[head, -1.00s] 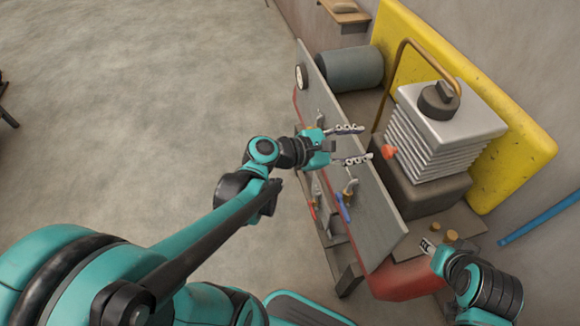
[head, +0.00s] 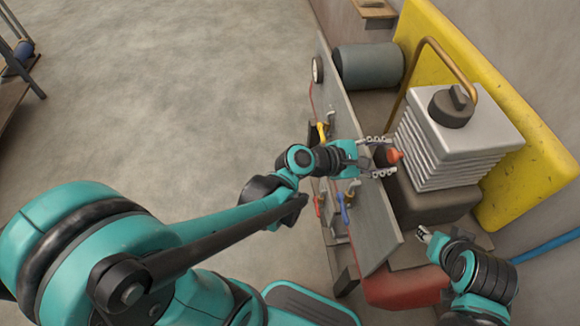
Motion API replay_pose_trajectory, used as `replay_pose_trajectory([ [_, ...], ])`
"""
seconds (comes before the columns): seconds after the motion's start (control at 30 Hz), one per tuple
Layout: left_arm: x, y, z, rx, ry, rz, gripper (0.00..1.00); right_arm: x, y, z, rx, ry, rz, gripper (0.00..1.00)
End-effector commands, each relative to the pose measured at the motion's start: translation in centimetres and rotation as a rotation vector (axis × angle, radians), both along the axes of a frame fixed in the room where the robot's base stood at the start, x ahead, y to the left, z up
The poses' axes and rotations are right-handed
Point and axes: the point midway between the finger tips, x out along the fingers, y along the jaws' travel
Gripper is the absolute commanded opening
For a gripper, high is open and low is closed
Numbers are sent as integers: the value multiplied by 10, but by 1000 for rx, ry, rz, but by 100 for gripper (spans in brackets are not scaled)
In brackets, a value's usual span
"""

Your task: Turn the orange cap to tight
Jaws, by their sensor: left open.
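The orange cap (head: 394,156) sits on the side of the machine, low beside the grey ribbed block (head: 446,150). My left gripper (head: 385,156) is open. Its two fingers reach over the top of the grey panel toward the cap, one on the far side and one on the near side of it in the picture. I cannot tell whether either finger touches the cap. My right gripper (head: 424,234) is at the lower right, near the machine's base and away from the cap; its jaw state is unclear.
A grey upright panel (head: 372,215) with valve handles, one yellow (head: 322,131) and one blue (head: 342,207), stands under my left wrist. A grey cylinder (head: 368,66) lies behind it. A yellow board (head: 520,130) stands behind the ribbed block. Open floor lies left.

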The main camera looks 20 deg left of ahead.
Motion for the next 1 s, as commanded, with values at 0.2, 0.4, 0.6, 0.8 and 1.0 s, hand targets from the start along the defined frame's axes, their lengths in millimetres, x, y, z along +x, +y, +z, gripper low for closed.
replay_pose_trajectory([
  [0.2, 26, -23, -10, -44, 64, 4, 48, 0, 0, 3, 0, 0, 0, 40],
  [0.4, 27, -21, -12, -256, 385, 4, 48, 0, 0, 0, 0, 0, 0, 40],
  [0.6, 13, 0, 2, -347, 520, 6, 48, 0, 0, 11, 0, 0, 0, 40],
  [0.8, -7, 34, 19, -347, 519, 8, 48, 0, 0, 26, 0, 0, 0, 40],
  [1.0, -28, 48, 13, -80, 366, -49, 48, 0, 0, 30, 0, 0, 0, 40],
])
